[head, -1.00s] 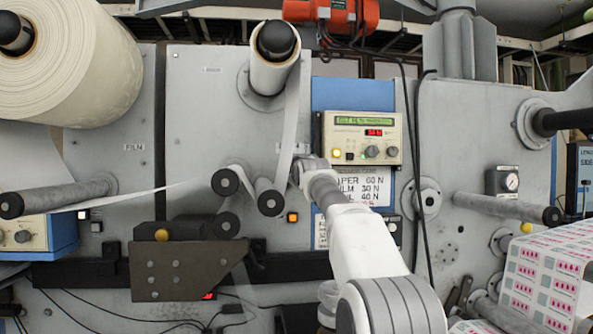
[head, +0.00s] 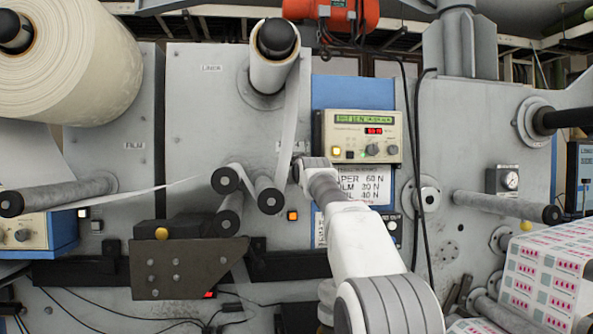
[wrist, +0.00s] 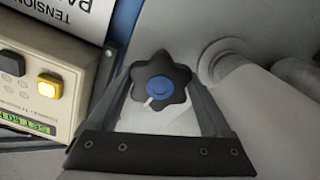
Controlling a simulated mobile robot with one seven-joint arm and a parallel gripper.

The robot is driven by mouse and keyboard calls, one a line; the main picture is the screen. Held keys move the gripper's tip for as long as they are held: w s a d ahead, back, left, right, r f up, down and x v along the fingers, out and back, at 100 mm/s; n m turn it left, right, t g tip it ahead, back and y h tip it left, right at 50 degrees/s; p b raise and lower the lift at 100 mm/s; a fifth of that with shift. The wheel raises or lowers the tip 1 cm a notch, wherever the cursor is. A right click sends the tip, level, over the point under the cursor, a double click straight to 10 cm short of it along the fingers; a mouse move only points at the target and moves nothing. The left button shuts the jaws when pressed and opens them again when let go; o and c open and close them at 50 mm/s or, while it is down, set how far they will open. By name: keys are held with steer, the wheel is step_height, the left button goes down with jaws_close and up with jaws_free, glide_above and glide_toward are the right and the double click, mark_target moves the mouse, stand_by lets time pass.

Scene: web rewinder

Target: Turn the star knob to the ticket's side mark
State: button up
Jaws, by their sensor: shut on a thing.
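The star knob (wrist: 177,76) is black with a blue centre cap and a short white pointer aimed down and left in the wrist view. My gripper (wrist: 161,84) is shut on the knob, with one finger along its left side and the other along its right. In the head view my arm's end hides the knob and the fingers. I cannot make out the ticket's side mark. A printed tension card (head: 360,187) lists paper, film and foil values; a second card (head: 319,230) below it is partly hidden by my arm.
A control box (head: 362,137) with a green display, red digits and knobs sits just above and right of my arm's end. Its lit yellow button (wrist: 49,87) is close to the left finger. Rollers (head: 227,180) stand left of my arm; black cables hang right.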

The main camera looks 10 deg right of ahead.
steer(key=shift+m, duration=0.4)
steer(key=o, duration=1.2)
steer(key=shift+c, duration=0.2)
steer(key=s+b, duration=0.9)
steer(key=s, duration=0.8)
steer(key=shift+s, duration=0.2)
steer(key=shift+s, duration=0.1)
